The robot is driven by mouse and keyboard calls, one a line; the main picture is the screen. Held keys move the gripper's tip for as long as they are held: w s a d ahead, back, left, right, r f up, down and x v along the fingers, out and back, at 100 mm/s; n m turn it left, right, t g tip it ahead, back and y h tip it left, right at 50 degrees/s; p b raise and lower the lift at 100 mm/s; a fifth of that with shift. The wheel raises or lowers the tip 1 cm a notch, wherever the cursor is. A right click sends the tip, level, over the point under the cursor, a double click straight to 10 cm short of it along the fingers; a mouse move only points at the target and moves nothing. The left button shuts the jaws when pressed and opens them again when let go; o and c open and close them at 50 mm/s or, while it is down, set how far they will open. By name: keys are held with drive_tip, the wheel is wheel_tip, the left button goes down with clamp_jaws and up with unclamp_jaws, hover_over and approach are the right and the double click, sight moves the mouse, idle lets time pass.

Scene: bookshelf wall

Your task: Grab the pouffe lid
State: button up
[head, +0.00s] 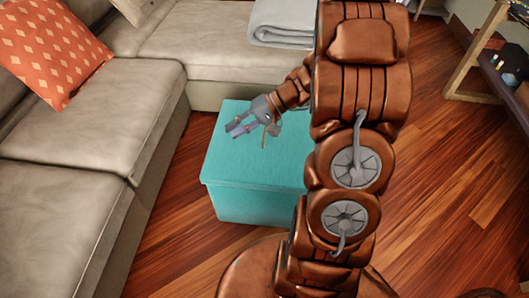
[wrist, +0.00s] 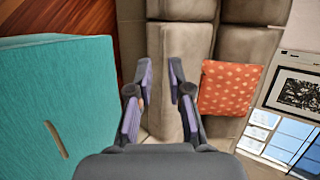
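The pouffe is a teal box with a flat lid (head: 225,168) in the middle of the head view, beside the sofa. The lid sits on the pouffe body (head: 245,207). My gripper (head: 236,126) is over the lid in the head view, with its fingers apart and nothing between them. In the wrist view the lid (wrist: 60,85) fills the left side, with a pale slot in its surface. There my gripper (wrist: 160,85) is open and points past the lid towards the sofa. My arm hides the right part of the pouffe in the head view.
A grey corner sofa (head: 90,125) stands close on the left and behind, with an orange patterned cushion (head: 50,48) and a folded grey blanket (head: 280,22). A wooden shelf (head: 480,60) is at the right. Bare wooden floor (head: 440,180) lies right of my arm.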

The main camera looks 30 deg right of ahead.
drive_tip(key=w+d+f+m+t+b, duration=0.2)
drive_tip(key=w+d+f+t+b, duration=0.25)
drive_tip(key=d+f, duration=0.6)
drive_tip(key=m+t+h+b, duration=0.3)
drive_tip(key=b, duration=0.3)
approach(265, 132)
drive_tip(key=shift+w+a+f, duration=0.75)
drive_tip(key=shift+w+f, duration=0.15)
drive_tip(key=shift+w, duration=0.05)
drive_tip(key=shift+b+x, duration=1.05)
drive_tip(key=shift+x, duration=2.75)
drive_tip(key=shift+w+d+r, duration=0.15)
drive_tip(key=shift+r, duration=0.05)
clamp_jaws()
